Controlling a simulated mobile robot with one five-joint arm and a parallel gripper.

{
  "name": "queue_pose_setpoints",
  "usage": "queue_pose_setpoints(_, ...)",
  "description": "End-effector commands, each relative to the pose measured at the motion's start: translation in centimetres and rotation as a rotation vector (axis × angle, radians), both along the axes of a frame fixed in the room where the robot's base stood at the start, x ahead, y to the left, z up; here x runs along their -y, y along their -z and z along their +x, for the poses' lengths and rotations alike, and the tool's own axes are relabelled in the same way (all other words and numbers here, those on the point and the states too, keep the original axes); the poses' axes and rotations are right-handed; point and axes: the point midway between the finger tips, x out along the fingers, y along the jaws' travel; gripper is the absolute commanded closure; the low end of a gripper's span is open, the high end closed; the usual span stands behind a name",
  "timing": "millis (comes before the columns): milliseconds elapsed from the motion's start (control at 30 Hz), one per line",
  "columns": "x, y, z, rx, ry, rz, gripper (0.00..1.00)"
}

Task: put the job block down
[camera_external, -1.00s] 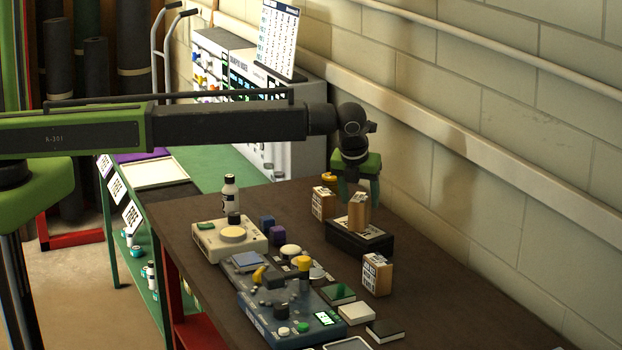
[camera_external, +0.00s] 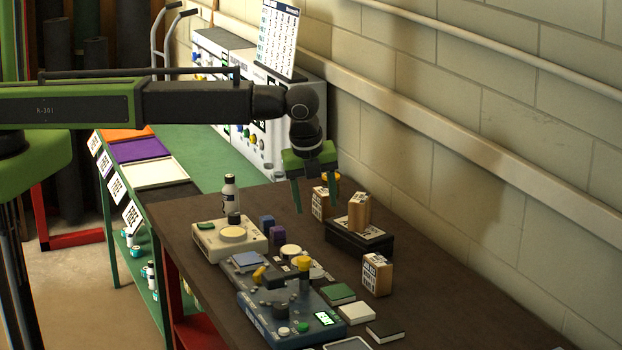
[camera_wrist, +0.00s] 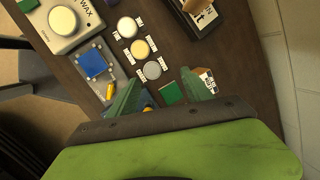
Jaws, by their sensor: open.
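Three wooden blocks with printed white labels are on the brown bench. One block (camera_external: 359,211) stands upright on a low black box (camera_external: 358,243). A second block (camera_external: 320,204) stands behind it to the left, and a third block (camera_external: 376,275) stands on the bench in front. My gripper (camera_external: 316,208) is open and empty, left of the block on the box and apart from it. In the wrist view my gripper (camera_wrist: 160,88) has its jaws spread with nothing held. The box (camera_wrist: 200,18) shows at the top there, and one block (camera_wrist: 207,76) is partly hidden behind the right jaw.
A cream scale-like device (camera_external: 230,238) and a blue-grey device (camera_external: 285,312) stand at the left and front of the bench. A bottle (camera_external: 230,193) stands behind them. Small green (camera_external: 338,292) and white (camera_external: 356,313) pads lie at the front. The wall (camera_external: 470,180) bounds the right.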

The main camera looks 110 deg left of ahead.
Motion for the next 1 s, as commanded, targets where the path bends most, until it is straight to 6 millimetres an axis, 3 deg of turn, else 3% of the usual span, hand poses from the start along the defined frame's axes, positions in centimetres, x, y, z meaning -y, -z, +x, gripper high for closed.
queue_pose_setpoints(33, 5.5, 0.2, -3.7, 0.037, -0.131, -0.045, 0.42)
queue_pose_setpoints(100, 11.7, 0.5, -7.2, 0.081, -0.359, -0.111, 0.42)
queue_pose_setpoints(200, 18.7, 0.7, -12.0, 0.108, -0.651, -0.186, 0.42)
queue_pose_setpoints(333, 24.2, 0.8, -16.5, 0.109, -0.920, -0.237, 0.42)
queue_pose_setpoints(500, 26.3, 0.8, -18.2, 0.102, -1.053, -0.254, 0.42)
queue_pose_setpoints(767, 26.3, 1.0, -18.0, 0.104, -1.057, -0.253, 0.42)
queue_pose_setpoints(867, 26.2, 2.7, -18.0, 0.104, -1.057, -0.253, 0.42)
queue_pose_setpoints(1000, 26.3, 7.6, -18.0, 0.104, -1.055, -0.252, 0.42)
